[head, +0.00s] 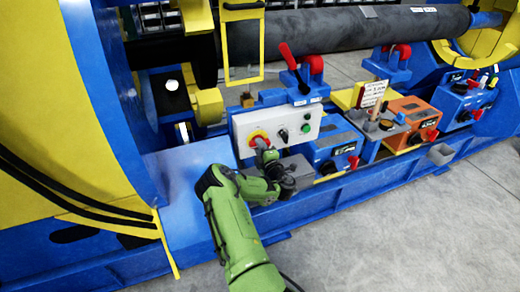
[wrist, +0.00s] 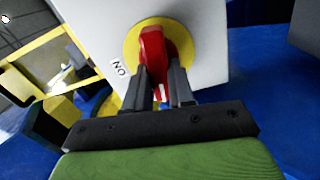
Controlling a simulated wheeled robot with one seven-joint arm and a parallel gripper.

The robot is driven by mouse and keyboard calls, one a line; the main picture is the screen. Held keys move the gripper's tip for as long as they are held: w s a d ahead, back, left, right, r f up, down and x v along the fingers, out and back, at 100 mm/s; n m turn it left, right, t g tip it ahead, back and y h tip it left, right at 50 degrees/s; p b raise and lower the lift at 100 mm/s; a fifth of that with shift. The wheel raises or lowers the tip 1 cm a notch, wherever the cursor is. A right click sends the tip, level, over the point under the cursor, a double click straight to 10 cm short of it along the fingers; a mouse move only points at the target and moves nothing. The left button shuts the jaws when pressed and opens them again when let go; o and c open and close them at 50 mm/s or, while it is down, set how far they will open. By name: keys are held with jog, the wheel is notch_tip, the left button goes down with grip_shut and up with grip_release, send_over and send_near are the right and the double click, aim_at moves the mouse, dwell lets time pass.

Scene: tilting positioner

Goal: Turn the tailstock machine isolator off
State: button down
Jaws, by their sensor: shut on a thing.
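A red rotary isolator handle (wrist: 152,48) on a round yellow plate (wrist: 131,48) sits on the face of a white control box (wrist: 205,25). An "ON" label (wrist: 119,68) is on the box beside the plate. In the head view the isolator's yellow plate (head: 251,134) is at the left of the white box (head: 292,119). My gripper (wrist: 163,82) is shut on the handle, one dark finger on each side of it. In the head view my gripper (head: 263,149) partly covers the handle. The handle's lower end is partly hidden between the fingers.
A black selector knob (head: 283,135) and a green button (head: 305,128) are right of the isolator. A red lever (head: 289,56) rises above the box. Blue and orange units (head: 410,110) stand to the right on a blue frame. Grey floor (head: 400,230) in front is clear.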

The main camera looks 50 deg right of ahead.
jog(key=shift+w+n, duration=0.1)
jog(key=shift+n, duration=0.7)
jog(key=shift+r, duration=0.1)
jog(key=c, duration=1.1)
grip_release()
jog(key=shift+c, duration=0.2)
jog(key=shift+o, duration=0.9)
jog(key=shift+f, duration=0.2)
